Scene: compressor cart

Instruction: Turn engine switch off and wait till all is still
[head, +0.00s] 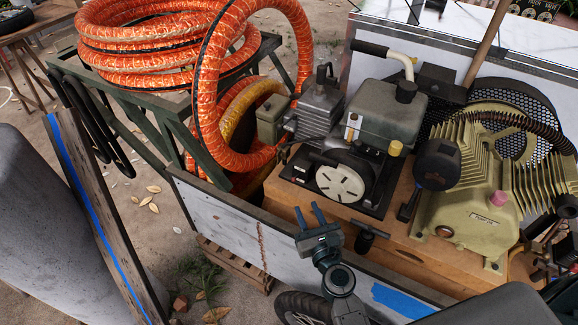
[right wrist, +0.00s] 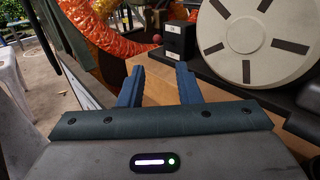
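The small engine (head: 385,115) stands on the cart's wooden deck, with a grey tank on top and a pale round slotted cover (head: 340,183) facing me. That cover fills the upper right of the right wrist view (right wrist: 255,40). A small black box (right wrist: 180,40) with a pale mark sits left of the cover there; I cannot tell whether it is the engine switch. My right gripper (head: 318,213) is open and empty, just in front of and below the cover, apart from it. Its two blue fingers (right wrist: 159,82) point toward the engine side. My left gripper is not in view.
An olive finned compressor (head: 470,215) stands right of the engine, with a mesh-guarded wheel (head: 505,105) behind. Orange hose coils (head: 150,50) lie on a green frame at the left. The cart's white side panel (head: 225,215) rises below the deck edge. A plank (head: 95,215) leans at left.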

